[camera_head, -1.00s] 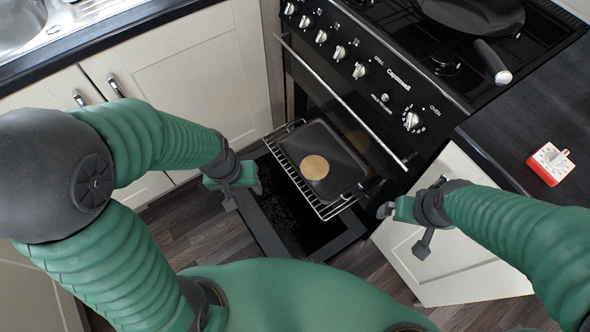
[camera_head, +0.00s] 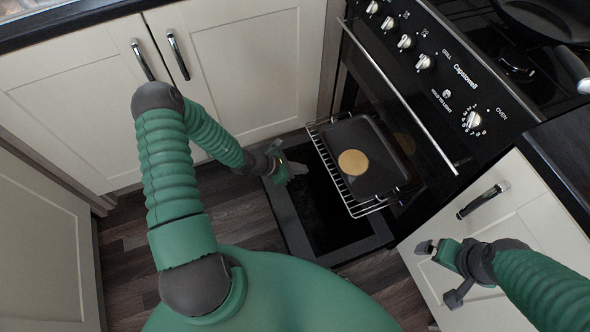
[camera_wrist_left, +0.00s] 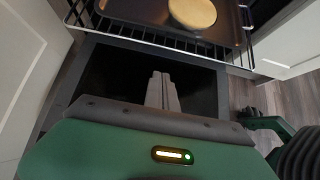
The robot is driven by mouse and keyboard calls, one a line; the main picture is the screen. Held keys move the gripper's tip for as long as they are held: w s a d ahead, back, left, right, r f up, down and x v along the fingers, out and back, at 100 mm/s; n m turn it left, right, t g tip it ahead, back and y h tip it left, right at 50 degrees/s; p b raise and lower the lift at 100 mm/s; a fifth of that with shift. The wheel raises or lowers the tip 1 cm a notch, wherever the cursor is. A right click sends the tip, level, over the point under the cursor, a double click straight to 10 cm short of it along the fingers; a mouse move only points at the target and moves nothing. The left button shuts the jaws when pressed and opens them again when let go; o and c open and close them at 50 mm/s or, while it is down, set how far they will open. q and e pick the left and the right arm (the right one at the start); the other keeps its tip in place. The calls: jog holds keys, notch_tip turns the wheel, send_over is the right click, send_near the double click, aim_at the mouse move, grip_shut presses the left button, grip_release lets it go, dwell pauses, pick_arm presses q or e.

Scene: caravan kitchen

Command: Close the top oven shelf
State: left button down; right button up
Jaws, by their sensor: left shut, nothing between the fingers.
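The top oven shelf (camera_head: 357,209) is a wire rack slid out of the oven, with a black tray (camera_head: 376,178) on it. A round tan item (camera_head: 353,162) lies on the tray. In the left wrist view the rack's front wires (camera_wrist_left: 150,40) cross the top. My left gripper (camera_head: 297,170) is shut and empty, just left of the rack, over the lowered oven door (camera_head: 291,222). Its closed fingers (camera_wrist_left: 162,88) point toward the rack's front edge and appear apart from it. My right gripper (camera_head: 436,272) is open and empty, by the cream cabinet door at right.
The oven handle bar (camera_head: 400,98) runs above the rack. A cream cabinet door with a handle (camera_head: 483,200) is at right. White cupboards (camera_head: 250,60) stand at left and a pan (camera_head: 540,20) sits on the hob. Wooden floor (camera_head: 240,215) shows left of the oven door.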

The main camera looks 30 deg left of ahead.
aim_at(377, 146)
pick_arm(q)
jog(key=w+d+f+b, duration=0.2)
jog(key=w+d, duration=0.2)
jog(key=w, duration=0.1)
jog(key=shift+f+b, duration=0.2)
jog(key=shift+b, duration=0.1)
jog(key=shift+w+d, duration=0.1)
jog(key=shift+w, duration=0.1)
